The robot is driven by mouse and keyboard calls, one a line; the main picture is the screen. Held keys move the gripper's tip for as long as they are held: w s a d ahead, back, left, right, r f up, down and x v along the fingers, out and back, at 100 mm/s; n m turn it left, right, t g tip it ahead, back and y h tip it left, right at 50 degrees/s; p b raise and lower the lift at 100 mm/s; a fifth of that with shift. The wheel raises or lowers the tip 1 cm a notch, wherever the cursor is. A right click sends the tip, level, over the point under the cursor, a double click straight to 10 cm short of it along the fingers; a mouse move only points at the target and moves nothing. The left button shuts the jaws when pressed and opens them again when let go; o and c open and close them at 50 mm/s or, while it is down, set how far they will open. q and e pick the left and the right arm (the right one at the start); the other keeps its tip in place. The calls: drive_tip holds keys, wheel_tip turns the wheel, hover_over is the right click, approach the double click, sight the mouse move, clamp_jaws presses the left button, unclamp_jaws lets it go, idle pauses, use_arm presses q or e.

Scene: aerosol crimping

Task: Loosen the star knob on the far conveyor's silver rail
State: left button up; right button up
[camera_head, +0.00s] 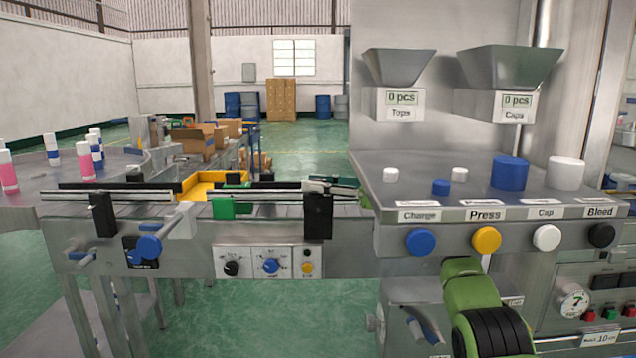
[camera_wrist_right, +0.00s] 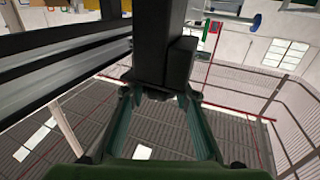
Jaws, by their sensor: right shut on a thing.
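The silver rail (camera_head: 270,195) runs along the conveyor in the middle of the head view, with a black bracket block (camera_head: 318,215) at its right end. In the right wrist view, silver and black rails (camera_wrist_right: 70,65) cross the left side, beside a dark post (camera_wrist_right: 158,35). My right gripper (camera_wrist_right: 158,92) has its two green fingers around a black part at the post's lower end and is shut on it. No star shape can be made out there. My left gripper is in neither view.
A control box (camera_head: 268,265) with knobs is on the conveyor's front. A blue handwheel (camera_head: 149,247) sticks out at the left. The machine panel with coloured buttons (camera_head: 486,239) stands at the right. Pink bottles (camera_head: 85,162) stand on the left table.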

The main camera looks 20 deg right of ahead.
drive_tip(key=shift+f, duration=0.2)
drive_tip(key=o, duration=1.1)
drive_tip(key=shift+r, duration=0.1)
drive_tip(key=v, duration=1.2)
drive_tip(key=shift+w, duration=0.1)
